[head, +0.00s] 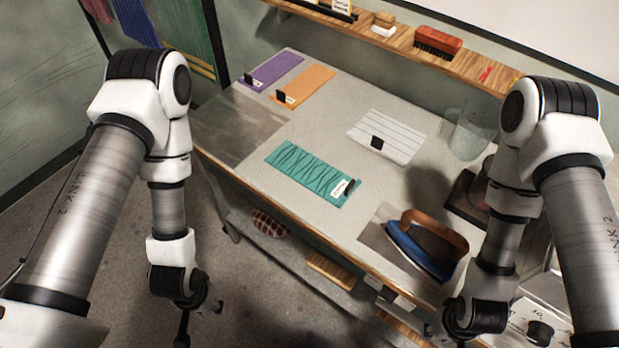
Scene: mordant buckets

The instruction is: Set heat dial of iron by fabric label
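A blue iron (415,252) with a brown handle stands on a grey pad at the table's front right. I cannot make out a dial on the iron. A teal patterned fabric (300,170) lies mid-table with a white label (341,188) at its right end; the writing is too small to read. A purple fabric (268,70), an orange fabric (306,84) and a white striped cloth (392,131) each carry a small dark tag. My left gripper (183,338) hangs left of the table, cut by the bottom edge. My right gripper (445,338) is low, in front of the iron, mostly hidden.
A white panel (557,321) with a black knob and partly legible print is at lower right. A clear glass vessel (468,135) stands at the back right. A wooden shelf (390,40) holds a red-brown brush (438,42). The table's left front corner is bare.

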